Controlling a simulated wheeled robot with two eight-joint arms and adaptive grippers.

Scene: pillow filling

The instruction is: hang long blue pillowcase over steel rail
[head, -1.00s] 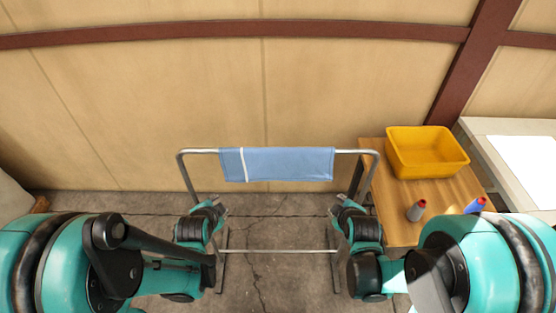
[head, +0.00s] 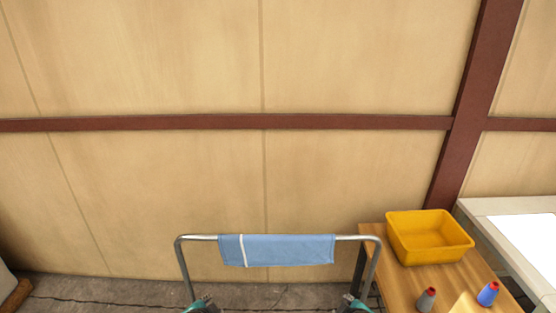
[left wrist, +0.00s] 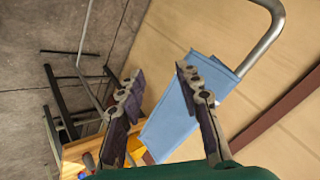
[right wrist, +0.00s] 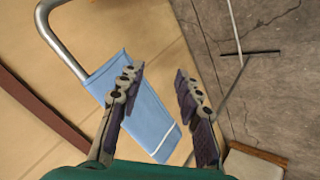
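The blue pillowcase (head: 285,250), with a white stripe near its left end, hangs over the top bar of the steel rail (head: 359,238). It lies along the middle of the bar, with bare steel at both ends. In the left wrist view the pillowcase (left wrist: 168,122) is beyond my open, empty left gripper (left wrist: 158,71). In the right wrist view the pillowcase (right wrist: 146,115) is beyond my open, empty right gripper (right wrist: 159,72). Both grippers are apart from the cloth. In the head view only their tops show, low at the bottom edge. The back of the cloth is hidden.
A wooden table (head: 375,240) at the right holds a yellow bin (head: 430,240), a grey spool (head: 426,299) and a blue spool (head: 488,293). A pale bench (head: 500,208) stands farther right. A plywood wall (head: 180,190) is behind the rail.

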